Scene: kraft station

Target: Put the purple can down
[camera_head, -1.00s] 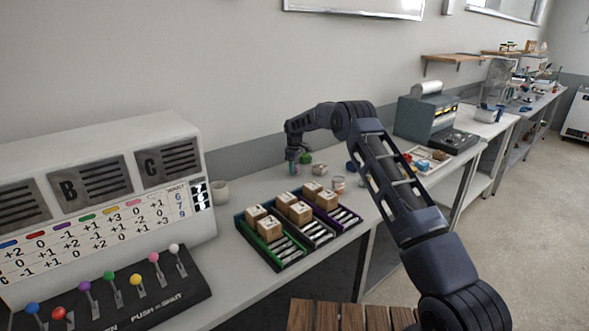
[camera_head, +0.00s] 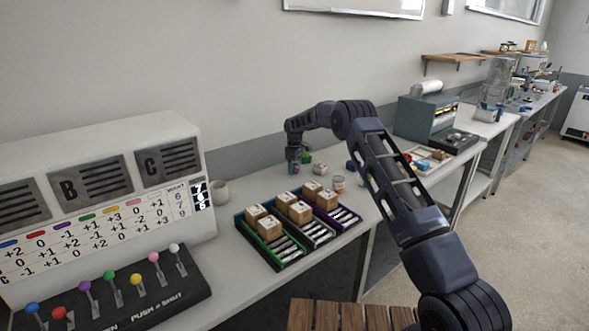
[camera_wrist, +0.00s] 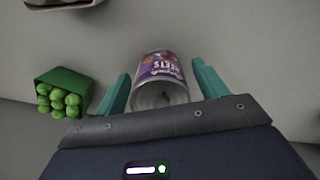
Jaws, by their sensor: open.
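The purple can (camera_wrist: 161,68) shows in the wrist view between the two teal fingers of my gripper (camera_wrist: 159,92). The fingers are open, with a visible gap on each side of the can. In the head view my gripper (camera_head: 293,168) is low over the bench top, pointing down, near the wall. The can is too small and covered there to make out clearly. I cannot tell from the wrist view exactly how the can meets the surface.
A green box of round green items (camera_wrist: 62,92) lies left of my gripper. A tray of boxes (camera_head: 283,263) is nearer the front. A pale cup (camera_head: 220,191) stands left.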

